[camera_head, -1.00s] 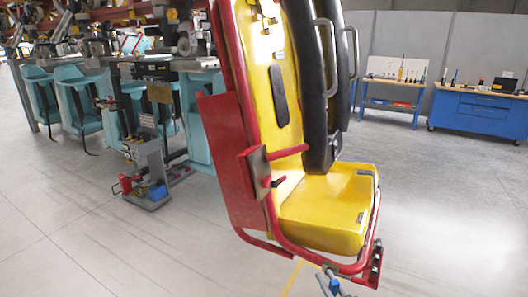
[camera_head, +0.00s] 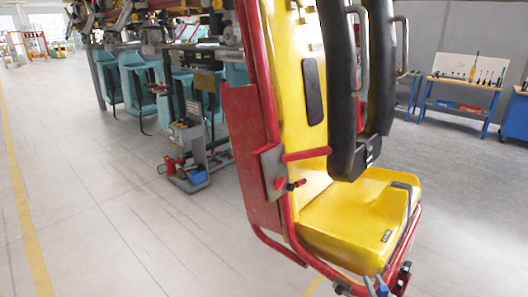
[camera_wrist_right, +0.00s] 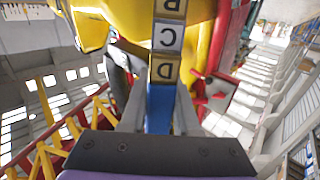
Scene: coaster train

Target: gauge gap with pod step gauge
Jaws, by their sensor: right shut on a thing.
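The pod is a yellow seat (camera_head: 355,215) in a red tube frame, with black padded restraints (camera_head: 347,100) hanging over it. My right gripper (camera_head: 376,288) shows only at the bottom edge of the head view, by the front of the seat frame. In the right wrist view the gripper (camera_wrist_right: 160,112) is shut on the blue handle of the step gauge (camera_wrist_right: 167,38). I cannot tell whether the gauge touches the pod. My left gripper is out of view.
A grey stand with red and blue parts (camera_head: 190,150) is on the floor left of the pod. Teal seats (camera_head: 110,80) line up behind. A blue workbench (camera_head: 455,105) with tools is at the back right. The floor at left is clear.

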